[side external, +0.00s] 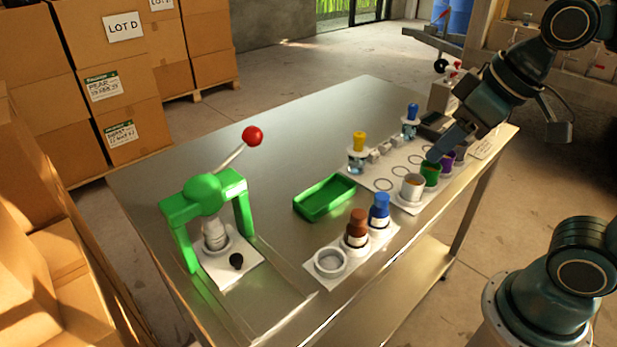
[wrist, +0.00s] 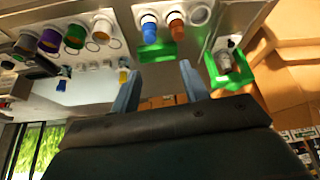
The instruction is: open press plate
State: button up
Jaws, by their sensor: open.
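The green press (side external: 203,192) stands at the left part of the metal table. Its lever (side external: 236,152) slants up to the right and ends in a red ball (side external: 252,136). A grey-white cylindrical part (side external: 215,234) is under the press's arch, on a white base plate (side external: 228,268) with a small black knob (side external: 237,261). The press also shows at the right of the wrist view (wrist: 213,72). Whether its plate is open is not clear. My gripper (side external: 437,152) is open and empty, above the cups at the table's right side, far from the press. Its two fingers show in the wrist view (wrist: 157,78).
A green tray (side external: 324,198) lies mid-table. Brown (side external: 357,228) and blue (side external: 379,210) bottles stand on a white strip in front of it. Several cups, including a white one (side external: 412,187), stand at the right. Cardboard boxes (side external: 112,85) are stacked behind the table.

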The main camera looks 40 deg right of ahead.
jog(key=w+a+n, duration=0.2)
jog(key=w+a, duration=0.2)
jog(key=w, duration=0.1)
jog(key=n+g+y, duration=0.2)
jog(key=n+y, duration=0.1)
jog(key=n, duration=0.2)
send_over(237, 258)
jog(key=s+d, duration=0.4)
notch_tip(237, 258, down, 8)
jog(key=shift+d+f, duration=0.1)
jog(key=shift+f, duration=0.05)
jog(key=shift+f, duration=0.2)
jog(key=shift+x, duration=6.75)
jog(key=shift+s+d, duration=0.1)
jog(key=shift+d, duration=0.1)
jog(key=shift+s, duration=0.1)
grip_shut()
